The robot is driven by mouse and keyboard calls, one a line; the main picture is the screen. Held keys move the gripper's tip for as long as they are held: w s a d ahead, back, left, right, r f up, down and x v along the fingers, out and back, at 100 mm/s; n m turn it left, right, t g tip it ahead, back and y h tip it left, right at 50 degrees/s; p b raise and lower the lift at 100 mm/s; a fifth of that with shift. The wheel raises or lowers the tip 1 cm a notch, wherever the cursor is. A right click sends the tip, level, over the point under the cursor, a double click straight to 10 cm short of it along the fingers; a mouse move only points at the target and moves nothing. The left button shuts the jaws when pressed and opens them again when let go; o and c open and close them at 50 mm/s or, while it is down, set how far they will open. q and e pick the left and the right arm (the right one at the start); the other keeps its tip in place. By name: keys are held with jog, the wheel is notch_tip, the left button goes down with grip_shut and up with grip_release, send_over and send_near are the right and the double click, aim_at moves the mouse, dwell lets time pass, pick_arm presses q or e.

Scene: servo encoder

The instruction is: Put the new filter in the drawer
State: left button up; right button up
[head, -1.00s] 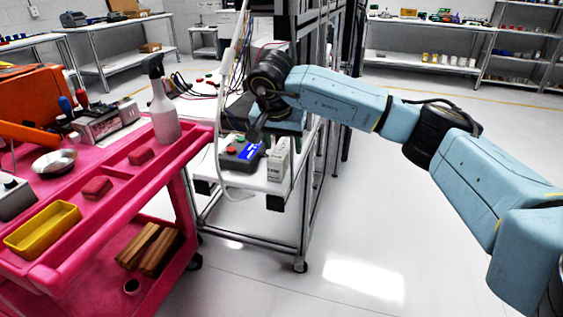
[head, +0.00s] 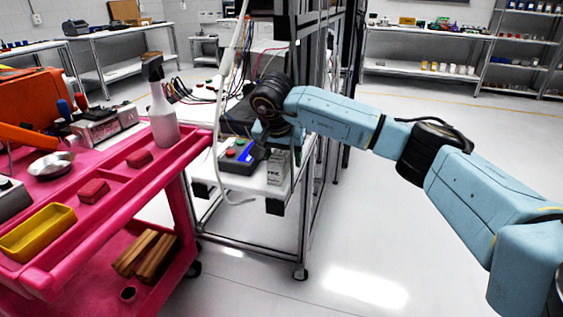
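My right arm reaches in from the right to the metal-framed workbench in the middle. I cannot tell whether the white box is the new filter. No drawer can be made out. My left gripper is out of view.
A pink cart (head: 110,190) stands at the left with a spray bottle (head: 161,105), a yellow tray (head: 38,233), red blocks and a metal bowl (head: 51,166). A pale hose (head: 219,150) hangs before the bench. The floor at right is clear.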

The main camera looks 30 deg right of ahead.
jog(key=shift+f, duration=0.25)
dwell(0.3)
jog(key=c, duration=1.2)
jog(key=shift+o, duration=0.2)
